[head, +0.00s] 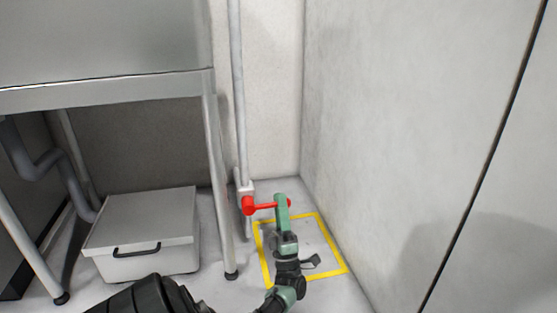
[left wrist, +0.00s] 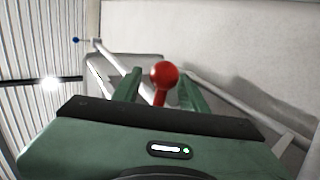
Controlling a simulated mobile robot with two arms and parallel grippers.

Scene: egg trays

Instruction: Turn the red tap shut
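The red tap (head: 248,205) sits low on a thin vertical pipe near the room's corner. Its red lever (head: 264,206) points right, roughly level, and ends in a round red knob, which also shows in the left wrist view (left wrist: 165,74). My left gripper (head: 282,203) is at the knob end of the lever, its green finger hiding part of it. In the left wrist view the knob and stem stand between the two spread fingers, with a visible gap on the left side. Contact on the right side is unclear. My right gripper is not in view.
A metal table (head: 110,92) stands at left, with a lidded grey box (head: 150,225) beneath it. A bare wall (head: 390,130) is close at right. A yellow square (head: 268,272) marks clear floor below. A small blue knob (left wrist: 75,40) shows in the left wrist view.

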